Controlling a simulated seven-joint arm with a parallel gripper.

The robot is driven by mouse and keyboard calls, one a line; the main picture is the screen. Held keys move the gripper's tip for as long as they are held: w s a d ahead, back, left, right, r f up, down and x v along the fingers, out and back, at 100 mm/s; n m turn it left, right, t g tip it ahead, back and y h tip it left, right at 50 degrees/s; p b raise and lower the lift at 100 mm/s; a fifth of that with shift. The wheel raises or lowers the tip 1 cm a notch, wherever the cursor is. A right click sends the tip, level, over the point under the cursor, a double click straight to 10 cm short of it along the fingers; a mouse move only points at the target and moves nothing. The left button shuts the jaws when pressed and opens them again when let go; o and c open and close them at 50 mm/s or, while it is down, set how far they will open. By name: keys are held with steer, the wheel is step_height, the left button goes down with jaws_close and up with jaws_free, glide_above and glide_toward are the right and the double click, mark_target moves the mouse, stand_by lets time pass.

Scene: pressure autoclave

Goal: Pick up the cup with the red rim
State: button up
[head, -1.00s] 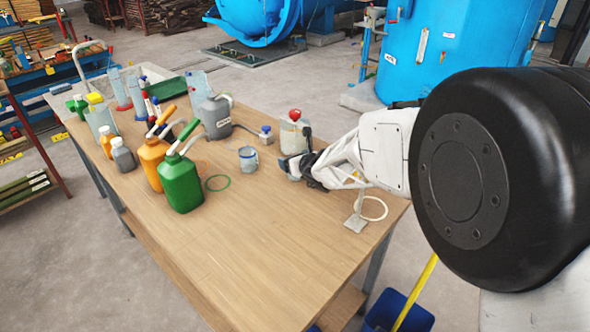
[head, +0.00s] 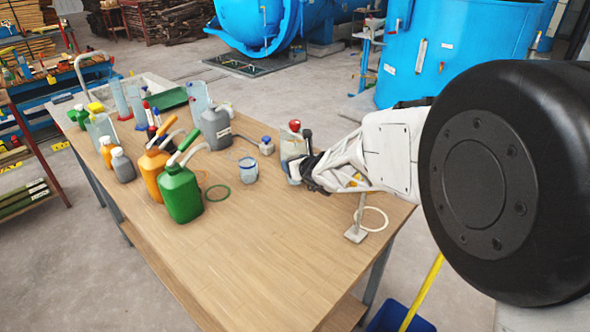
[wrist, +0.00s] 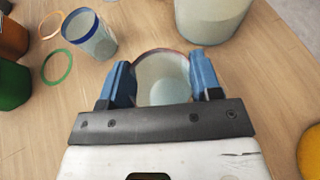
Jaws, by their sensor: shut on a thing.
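The cup with the red rim (wrist: 162,72) is a clear cup between the two blue fingers of my gripper in the wrist view. My gripper (wrist: 163,84) is shut on it, one finger on each side. In the head view my gripper (head: 296,172) is at the right part of the table, in front of a pale container, and largely hides the cup. I cannot tell whether the cup is clear of the table. A similar cup with a blue rim (head: 248,171) stands apart to the left; it also shows in the wrist view (wrist: 90,38).
A pale container with a red cap (head: 292,147) stands close behind my gripper. Green (head: 181,193) and orange (head: 153,170) jugs stand left. A small stand with a white ring (head: 356,233) is at right. The front of the table is bare.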

steer(key=shift+s+r, duration=0.1)
steer(key=shift+r, duration=0.35)
steer(key=s+d+r, duration=0.1)
steer(key=s+d, duration=0.1)
steer(key=s, duration=1.3)
steer(key=shift+s+d+r, duration=0.2)
steer(key=shift+s+d, duration=0.1)
steer(key=shift+d, duration=0.1)
